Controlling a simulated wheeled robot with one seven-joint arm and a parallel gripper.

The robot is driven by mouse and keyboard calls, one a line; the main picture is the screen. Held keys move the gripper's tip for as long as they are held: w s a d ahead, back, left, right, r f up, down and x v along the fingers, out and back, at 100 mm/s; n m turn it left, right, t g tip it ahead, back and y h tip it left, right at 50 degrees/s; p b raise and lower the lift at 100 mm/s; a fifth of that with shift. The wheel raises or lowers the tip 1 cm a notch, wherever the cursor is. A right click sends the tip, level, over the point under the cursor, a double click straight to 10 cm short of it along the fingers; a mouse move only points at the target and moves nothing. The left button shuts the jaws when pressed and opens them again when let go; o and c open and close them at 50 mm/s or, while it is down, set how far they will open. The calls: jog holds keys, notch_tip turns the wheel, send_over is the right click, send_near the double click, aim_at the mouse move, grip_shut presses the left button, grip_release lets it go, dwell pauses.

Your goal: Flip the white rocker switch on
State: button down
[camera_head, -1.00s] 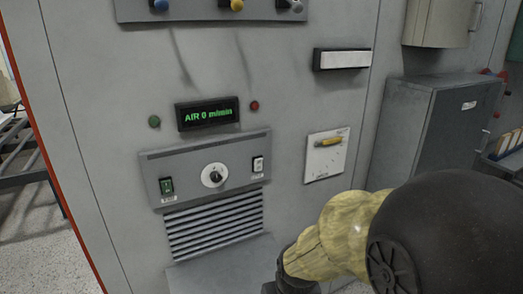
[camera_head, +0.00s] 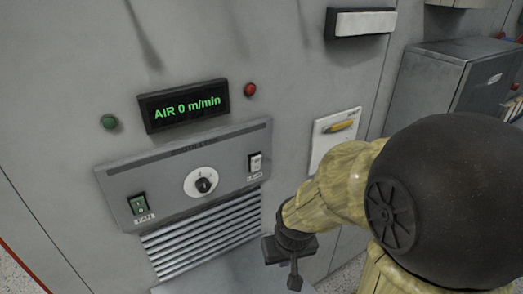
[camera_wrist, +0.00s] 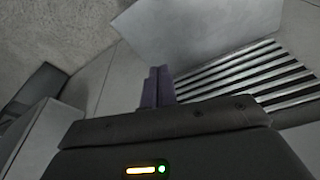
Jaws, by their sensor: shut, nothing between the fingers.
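The white rocker switch (camera_head: 255,162) is on the right end of the grey control panel (camera_head: 170,172), with a small label below it. Which way it is tipped is too small to tell. My gripper (camera_head: 294,283) is in front of the cabinet, below and to the right of the switch, apart from it and pointing down. In the wrist view my gripper (camera_wrist: 157,88) has its two fingers together with nothing between them, near the slatted vent (camera_wrist: 245,75). The switch does not show in the wrist view.

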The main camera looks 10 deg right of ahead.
dwell(0.3)
jog(key=w+d+r+m+t+p, duration=0.1)
jog(key=w+r+m+p, duration=0.4)
jog(key=r, duration=0.6)
jog(key=w+d+r+m+t+y+p, duration=0.1)
jog(key=w+r+m+p, duration=0.3)
jog(key=w+r+m, duration=0.4)
notch_tip(320, 180, up, 3)
jog(key=shift+w+d+r+m+y+p, duration=0.15)
jog(key=shift+w+m+y+p, duration=0.2)
jog(key=shift+m, duration=0.35)
